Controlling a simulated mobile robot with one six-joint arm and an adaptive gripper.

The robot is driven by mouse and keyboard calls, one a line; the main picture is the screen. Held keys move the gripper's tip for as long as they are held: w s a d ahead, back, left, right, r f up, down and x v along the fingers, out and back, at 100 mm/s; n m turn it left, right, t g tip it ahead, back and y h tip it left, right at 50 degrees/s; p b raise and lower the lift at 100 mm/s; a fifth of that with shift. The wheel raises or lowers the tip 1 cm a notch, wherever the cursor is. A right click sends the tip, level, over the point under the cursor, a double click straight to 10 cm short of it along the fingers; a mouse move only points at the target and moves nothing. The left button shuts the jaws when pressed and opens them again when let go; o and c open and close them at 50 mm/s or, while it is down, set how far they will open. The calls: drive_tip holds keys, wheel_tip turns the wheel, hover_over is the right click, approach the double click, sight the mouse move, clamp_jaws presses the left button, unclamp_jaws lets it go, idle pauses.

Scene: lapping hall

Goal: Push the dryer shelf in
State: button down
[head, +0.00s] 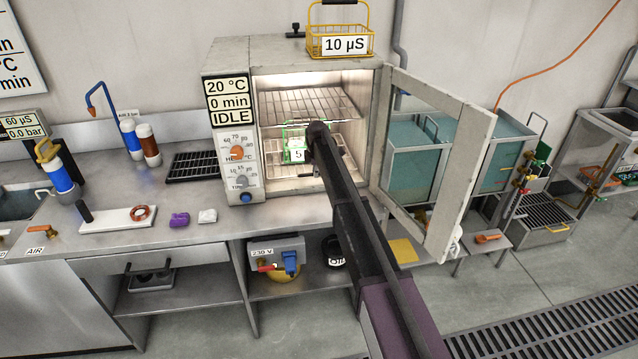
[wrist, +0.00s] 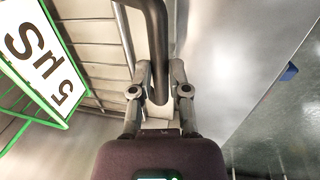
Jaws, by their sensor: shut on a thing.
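The dryer (head: 229,150) stands on the bench with its glass door (head: 462,175) swung open to the right. Inside, an upper wire shelf (head: 300,103) is empty. A green basket (head: 285,130) labelled 5 stands below it on the lower shelf (head: 305,172). My arm reaches into the opening and hides part of the lower shelf and the gripper tip. In the wrist view my gripper (wrist: 159,88) is shut on a dark bent handle (wrist: 157,30). The wire shelf (wrist: 95,45) and the green basket (wrist: 42,60) are beside it on the left.
A yellow basket (head: 341,42) labelled 10 µS stands on top of the dryer. A black rack (head: 195,167) lies on the bench at its left. The open door is close to my arm's right side. Tanks (head: 420,160) stand behind the door.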

drive_tip(key=shift+w+a, duration=0.25)
drive_tip(key=shift+w, duration=0.6)
drive_tip(key=shift+w+a, duration=0.25)
drive_tip(key=shift+w, duration=0.7)
drive_tip(key=c, duration=0.6)
unclamp_jaws()
drive_tip(key=s+d, duration=0.3)
drive_tip(key=s, duration=0.8)
drive_tip(key=s+d, duration=0.4)
drive_tip(key=s, duration=0.8)
wheel_tip(320, 180, up, 13)
drive_tip(key=s+p, duration=0.2)
drive_tip(key=p, duration=1.1)
drive_tip(key=shift+s+d+r, duration=0.15)
drive_tip(key=shift+s+d, duration=0.1)
drive_tip(key=shift+s, duration=0.15)
drive_tip(key=shift+d, duration=0.2)
